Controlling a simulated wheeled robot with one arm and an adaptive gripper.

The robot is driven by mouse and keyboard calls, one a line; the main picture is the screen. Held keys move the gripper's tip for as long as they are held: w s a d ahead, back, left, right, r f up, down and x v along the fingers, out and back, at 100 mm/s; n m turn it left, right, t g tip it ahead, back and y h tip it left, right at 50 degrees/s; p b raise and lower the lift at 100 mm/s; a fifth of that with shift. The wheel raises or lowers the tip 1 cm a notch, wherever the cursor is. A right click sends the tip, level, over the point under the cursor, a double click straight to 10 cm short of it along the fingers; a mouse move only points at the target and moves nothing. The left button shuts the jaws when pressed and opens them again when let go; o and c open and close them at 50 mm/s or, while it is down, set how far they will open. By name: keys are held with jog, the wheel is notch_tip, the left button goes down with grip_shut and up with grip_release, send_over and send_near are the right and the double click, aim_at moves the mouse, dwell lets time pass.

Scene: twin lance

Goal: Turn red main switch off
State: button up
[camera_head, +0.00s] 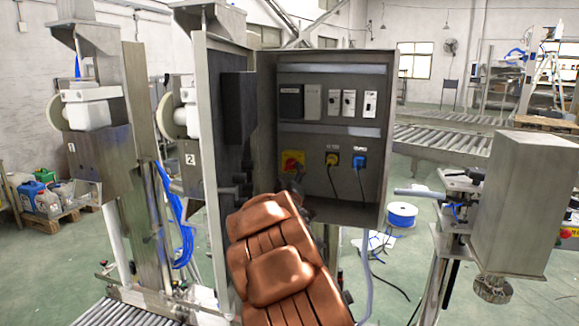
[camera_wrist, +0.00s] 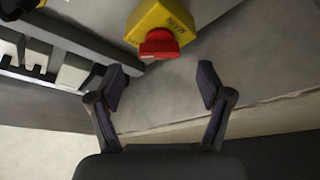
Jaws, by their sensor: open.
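The red main switch is a red knob on a yellow housing. In the wrist view the red knob (camera_wrist: 158,45) hangs below the yellow housing (camera_wrist: 160,18) at the top centre. My gripper (camera_wrist: 163,82) is open and empty. Its two fingertips stand apart, left and right of the knob's line, with the knob beyond them and not between them. The knob's exact turn angle cannot be told.
The grey panel (camera_head: 328,97) also carries a yellow plug (camera_head: 332,158), a blue plug (camera_head: 359,162) and a row of white breakers (camera_head: 349,103) above. The open cabinet door (camera_head: 219,130) stands left of my arm. A blue cable spool (camera_head: 401,214) lies on the floor at right.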

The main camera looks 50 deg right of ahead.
aim_at(290, 166)
jog(key=shift+p+x, duration=0.65)
jog(key=shift+x, duration=1.8)
jog(key=shift+c, duration=0.4)
jog(key=c, duration=1.1)
jog(key=shift+s, duration=0.1)
